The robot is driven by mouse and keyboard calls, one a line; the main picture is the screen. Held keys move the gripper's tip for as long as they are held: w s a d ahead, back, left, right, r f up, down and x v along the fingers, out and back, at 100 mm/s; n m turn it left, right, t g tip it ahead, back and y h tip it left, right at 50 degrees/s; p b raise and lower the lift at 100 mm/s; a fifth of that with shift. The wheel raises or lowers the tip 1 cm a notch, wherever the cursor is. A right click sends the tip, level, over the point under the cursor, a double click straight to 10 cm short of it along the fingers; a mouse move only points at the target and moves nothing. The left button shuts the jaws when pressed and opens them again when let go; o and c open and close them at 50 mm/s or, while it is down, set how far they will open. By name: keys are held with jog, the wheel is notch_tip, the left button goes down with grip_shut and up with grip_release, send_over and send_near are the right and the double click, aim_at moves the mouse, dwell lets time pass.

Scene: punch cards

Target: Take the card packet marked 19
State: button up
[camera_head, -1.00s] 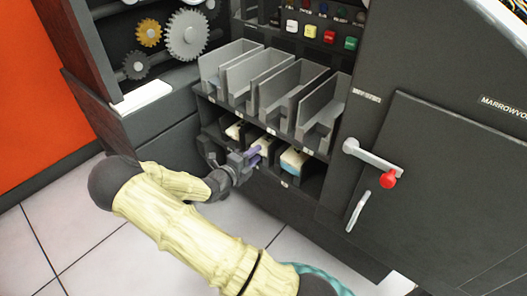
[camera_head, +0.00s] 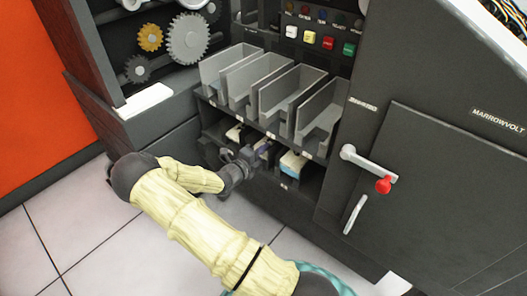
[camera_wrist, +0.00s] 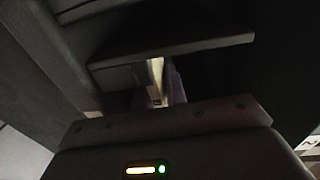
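Three cream card packets sit in the lower row of dark cubbies: a left one (camera_head: 236,133), a middle one (camera_head: 264,146) and a right one with a blue band (camera_head: 293,163). No number is legible on any of them. My gripper (camera_head: 262,153) reaches into the middle cubby, its purple fingers at the middle packet and mostly hidden by the gripper body. In the dark wrist view, a purple finger (camera_wrist: 175,84) stands beside a narrow cream strip (camera_wrist: 157,72), likely the packet. Whether the fingers have closed on it cannot be told.
Grey open card trays (camera_head: 285,90) stand directly above the cubbies. A cabinet door with a red-knobbed lever (camera_head: 370,168) is to the right. Gears (camera_head: 187,38) and a white ledge (camera_head: 145,100) are at the left. Tiled floor (camera_head: 85,215) is clear in front.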

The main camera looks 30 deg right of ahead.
grip_shut()
jog(key=shift+r+p, duration=0.85)
jog(key=shift+p, duration=0.4)
jog(key=shift+p+v, duration=0.6)
jog(key=shift+v, duration=0.35)
jog(key=f+p+v, duration=0.2)
jog(key=p+v, duration=0.4)
jog(key=v, duration=1.6)
jog(key=shift+f+p, duration=0.15)
jog(key=shift+p, duration=0.2)
jog(key=shift+a, duration=0.1)
